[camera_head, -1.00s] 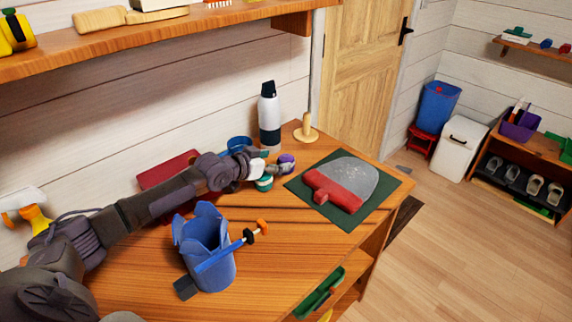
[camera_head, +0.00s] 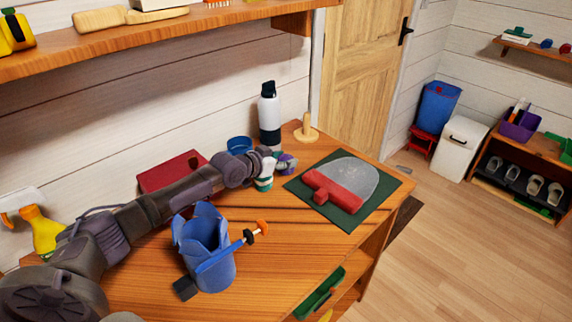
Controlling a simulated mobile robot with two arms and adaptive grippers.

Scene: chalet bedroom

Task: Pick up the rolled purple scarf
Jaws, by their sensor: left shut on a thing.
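The rolled purple scarf (camera_head: 291,164) is a small purple roll on the wooden desk, left of the dark green mat and in front of the white bottle. My left arm reaches across the desk from the left. My left gripper (camera_head: 283,163) is at the scarf and shut on it, covering part of it. I cannot tell whether the scarf still touches the desk. My right gripper is not in view.
A green-and-white item (camera_head: 265,174) stands close beside the gripper. The white bottle with a black cap (camera_head: 269,112), a blue cup (camera_head: 238,144) and a red box (camera_head: 158,178) are behind. A blue holder (camera_head: 215,268) stands in front. A red-grey piece (camera_head: 345,180) lies on the green mat (camera_head: 389,188).

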